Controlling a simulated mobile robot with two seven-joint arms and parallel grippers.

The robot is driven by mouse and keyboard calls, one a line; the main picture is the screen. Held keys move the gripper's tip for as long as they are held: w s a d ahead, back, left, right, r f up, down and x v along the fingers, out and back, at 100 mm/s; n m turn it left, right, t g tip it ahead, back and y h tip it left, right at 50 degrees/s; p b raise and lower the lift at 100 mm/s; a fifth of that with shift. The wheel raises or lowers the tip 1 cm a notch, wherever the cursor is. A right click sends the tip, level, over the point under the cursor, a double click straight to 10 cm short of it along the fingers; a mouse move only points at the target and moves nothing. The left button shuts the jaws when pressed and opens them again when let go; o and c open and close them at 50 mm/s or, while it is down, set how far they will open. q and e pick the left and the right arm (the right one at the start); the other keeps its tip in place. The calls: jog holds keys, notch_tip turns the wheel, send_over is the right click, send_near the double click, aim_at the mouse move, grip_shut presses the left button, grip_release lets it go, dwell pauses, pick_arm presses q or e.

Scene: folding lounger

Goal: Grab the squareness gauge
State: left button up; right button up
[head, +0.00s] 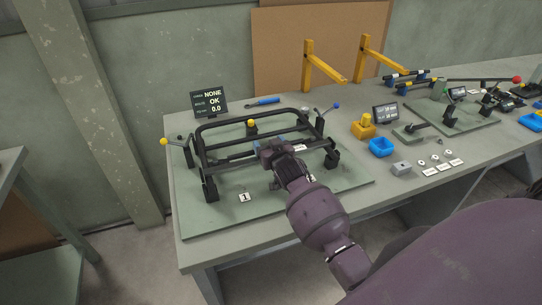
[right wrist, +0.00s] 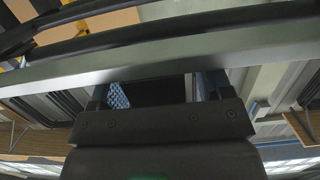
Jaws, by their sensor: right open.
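My right gripper (head: 272,152) is over the front part of a black tubular frame (head: 222,124), which is held in a fixture on a green plate (head: 220,215). In the right wrist view the gripper (right wrist: 160,92) is open, and a grey bar (right wrist: 70,72) crosses close in front of its fingers. Nothing shows held between them. I cannot tell for certain which thing is the squareness gauge. A blue-handled tool (head: 264,101) lies behind the frame, apart from my gripper. Parts inside the frame are partly hidden by my right arm. My left gripper is not in view.
Clamp levers with yellow and blue knobs stand around the frame. A small display (head: 209,104) stands behind it. To the right are a yellow block (head: 363,129), a blue bin (head: 381,147) and a second fixture plate (head: 470,121). Yellow brackets (head: 320,66) rise at the back.

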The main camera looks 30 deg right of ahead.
jog(key=c, duration=1)
jog(key=shift+c, duration=0.6)
jog(key=shift+r, duration=0.15)
